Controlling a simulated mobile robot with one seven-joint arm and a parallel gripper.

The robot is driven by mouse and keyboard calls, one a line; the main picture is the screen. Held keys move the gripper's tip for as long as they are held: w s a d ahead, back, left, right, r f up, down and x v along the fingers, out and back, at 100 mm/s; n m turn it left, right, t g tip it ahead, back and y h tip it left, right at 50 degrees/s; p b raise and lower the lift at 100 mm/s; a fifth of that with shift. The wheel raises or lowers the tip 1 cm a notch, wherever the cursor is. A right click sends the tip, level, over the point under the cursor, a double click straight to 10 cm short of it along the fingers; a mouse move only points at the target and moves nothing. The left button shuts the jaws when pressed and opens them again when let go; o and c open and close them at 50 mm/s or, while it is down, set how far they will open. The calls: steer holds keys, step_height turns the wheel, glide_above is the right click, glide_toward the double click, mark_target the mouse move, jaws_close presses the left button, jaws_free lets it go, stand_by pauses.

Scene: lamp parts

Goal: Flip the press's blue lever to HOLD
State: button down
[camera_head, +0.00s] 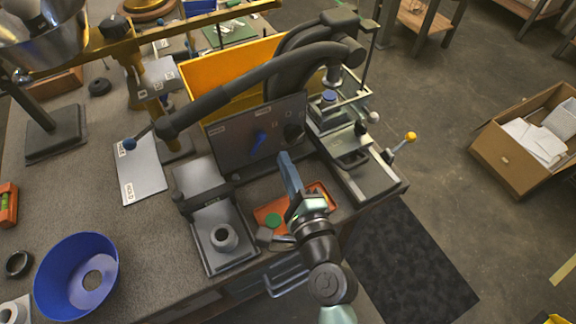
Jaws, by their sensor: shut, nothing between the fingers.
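A lever with a blue ball knob (129,144) sits at the upper left of the bench, beside the brass post (146,85) of a press-like stand. Its knob is over the upper end of a grey plate (146,172). A label reading HOLD (128,192) is at the plate's near end, and another label near the knob is too small to read. My gripper (285,160) is shut and empty, well to the right of the knob. It is in front of a dark panel (225,150) carrying a separate blue handle (259,138).
A thick dark lever arm (235,90) crosses above the panel. A grey block fixture (222,238) and an orange tray (265,214) lie near my gripper. A blue bowl (62,290) stands at the lower left. Bare bench (160,240) lies between bowl and fixture.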

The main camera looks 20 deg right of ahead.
mark_target(260, 137)
steer(key=w, duration=0.6)
steer(key=shift+w+d+f, duration=0.2)
steer(key=shift+w+d, duration=0.1)
steer(key=shift+d, duration=0.1)
steer(key=shift+a+r+n+b, duration=0.3)
steer(key=shift+a+n, duration=0.1)
steer(key=shift+n, duration=0.4)
steer(key=shift+a+r+n, duration=0.1)
steer(key=shift+a+n, duration=0.1)
steer(key=shift+n, duration=0.1)
steer(key=a+n+b, duration=0.1)
steer(key=n+t+b, duration=0.1)
steer(key=n, duration=0.1)
steer(key=shift+a+r+h, duration=0.3)
steer(key=shift+a+r, duration=0.05)
steer(key=shift+a, duration=0.05)
steer(key=shift+s+a+r+n+t+b, duration=0.15)
steer(key=shift+a+n+b, duration=0.55)
steer(key=shift+n, duration=0.4)
steer(key=shift+w+a+n+t+b, duration=0.15)
steer(key=shift+a+n+b, duration=0.35)
steer(key=shift+n+b, duration=0.5)
steer(key=shift+s+a+r+n+t+b, duration=0.1)
steer(key=shift+s+a+n+t+b, duration=0.1)
steer(key=shift+a+n+b, duration=0.75)
steer(key=shift+d+n+p, duration=0.25)
steer(key=shift+d+p, duration=0.05)
